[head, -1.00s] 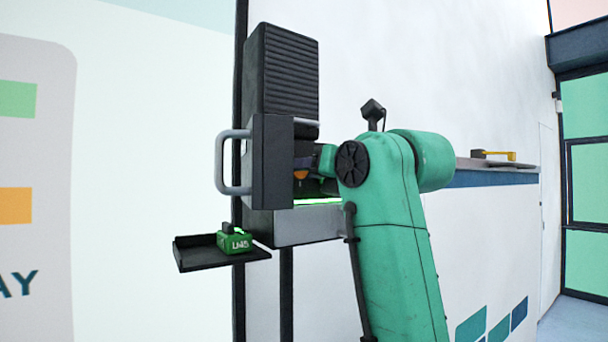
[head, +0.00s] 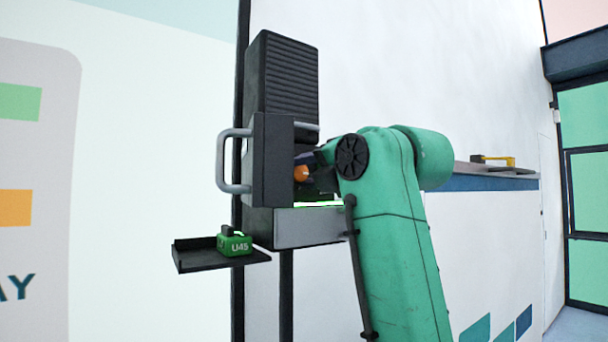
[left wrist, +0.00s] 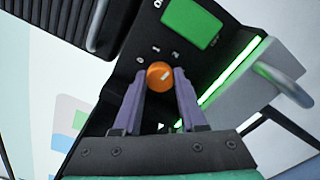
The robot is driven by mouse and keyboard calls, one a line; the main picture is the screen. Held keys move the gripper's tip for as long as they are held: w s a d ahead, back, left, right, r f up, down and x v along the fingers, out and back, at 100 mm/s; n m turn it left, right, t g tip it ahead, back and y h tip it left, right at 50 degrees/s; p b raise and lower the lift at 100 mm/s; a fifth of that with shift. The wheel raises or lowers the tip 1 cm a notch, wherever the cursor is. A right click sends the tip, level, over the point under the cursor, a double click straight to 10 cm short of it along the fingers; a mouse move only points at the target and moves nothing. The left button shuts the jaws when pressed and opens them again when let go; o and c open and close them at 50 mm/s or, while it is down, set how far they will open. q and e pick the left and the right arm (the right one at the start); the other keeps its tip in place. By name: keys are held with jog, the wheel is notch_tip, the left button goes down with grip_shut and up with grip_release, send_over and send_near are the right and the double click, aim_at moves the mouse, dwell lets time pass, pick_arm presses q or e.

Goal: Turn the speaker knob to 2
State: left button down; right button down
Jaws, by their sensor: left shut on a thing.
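The orange speaker knob (left wrist: 159,75) sits on a black panel in the left wrist view, with a white pointer line on its face. Small white marks, partly hard to read, are printed on the panel above it. The knob also shows in the head view (head: 301,173), inside the dark cabinet. My left gripper (left wrist: 161,82) is shut on the knob, with one purple finger on each side. In the head view the fingers are mostly hidden by my arm and the cabinet. My right gripper is in neither view.
An open black door with a grey handle (head: 232,162) stands left of the knob. A green block marked U45 (head: 235,243) sits on a small black tray (head: 190,263) below. A green screen (left wrist: 190,22) and a lit green strip (left wrist: 230,73) are near the knob.

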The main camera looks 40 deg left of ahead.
pick_arm(q)
jog(key=shift+r, duration=0.15)
jog(key=c, duration=0.8)
grip_release()
jog(key=o, duration=0.3)
jog(key=shift+o, duration=0.2)
jog(key=shift+d, duration=0.1)
jog(key=b+v, duration=0.3)
jog(key=v, duration=1.1)
jog(key=shift+b, duration=0.3)
jog(key=shift+d, duration=0.1)
